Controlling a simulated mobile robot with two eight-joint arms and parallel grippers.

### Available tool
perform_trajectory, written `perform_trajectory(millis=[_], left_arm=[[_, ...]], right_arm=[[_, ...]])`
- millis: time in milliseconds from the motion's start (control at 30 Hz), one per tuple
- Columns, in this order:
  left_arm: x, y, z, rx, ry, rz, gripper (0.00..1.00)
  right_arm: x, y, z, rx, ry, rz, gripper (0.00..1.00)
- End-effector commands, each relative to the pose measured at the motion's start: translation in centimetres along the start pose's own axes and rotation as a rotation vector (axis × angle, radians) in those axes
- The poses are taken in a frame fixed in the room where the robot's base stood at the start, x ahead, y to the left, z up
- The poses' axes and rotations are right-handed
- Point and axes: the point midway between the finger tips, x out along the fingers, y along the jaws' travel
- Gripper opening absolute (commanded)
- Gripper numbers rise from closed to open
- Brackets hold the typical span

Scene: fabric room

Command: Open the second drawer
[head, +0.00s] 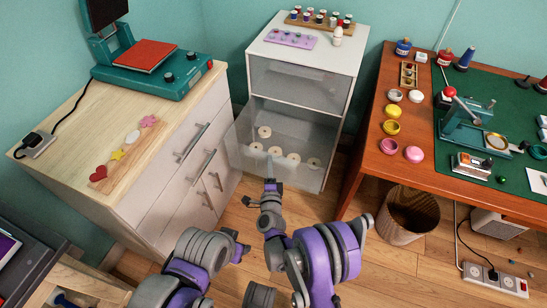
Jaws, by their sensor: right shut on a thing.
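A white cabinet (309,50) with translucent drawer fronts stands against the back wall. Its top drawer (300,85) is closed. The second drawer (309,181), below it, stands pulled out toward me, and several pale rolls (275,151) show in it. My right gripper (271,181) is at the front of this drawer, shut on it near the middle. The exact grip spot is small and partly hidden by the gripper. My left gripper (240,246) is low in front of the cabinet, away from the drawer; its fingers are too unclear to judge.
A wooden-topped cabinet (75,130) with a teal heat press (150,70) stands close on the left of the drawer. A brown desk (375,130) is on the right, with a wicker basket (409,212) beneath it.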

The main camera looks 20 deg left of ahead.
Motion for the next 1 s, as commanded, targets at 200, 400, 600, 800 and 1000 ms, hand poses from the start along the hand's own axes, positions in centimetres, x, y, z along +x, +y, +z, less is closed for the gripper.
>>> perform_trajectory(millis=[200, 400, 600, 800, 1000], left_arm=[[0.13, 0.00, 0.04, 0.000, 0.000, 0.000, 0.50], [0.13, 0.00, 0.04, 0.000, -0.001, 0.000, 0.50], [0.13, 0.00, 0.04, 0.000, -0.001, 0.000, 0.50], [0.10, 0.00, 0.03, 0.000, 0.000, 0.000, 0.50], [0.06, 0.00, 0.02, 0.000, 0.000, 0.000, 0.50]], right_arm=[[-0.79, 0.33, 0.30, 0.005, -0.002, 0.005, 0.00], [-0.82, 0.35, 0.31, 0.005, -0.002, 0.006, 0.00], [-0.80, 0.34, 0.29, 0.005, -0.002, 0.005, 0.42], [-0.80, 0.19, 0.32, 0.003, -0.001, 0.003, 0.55], [-0.97, 0.11, 0.34, 0.002, -0.001, 0.002, 0.55]])
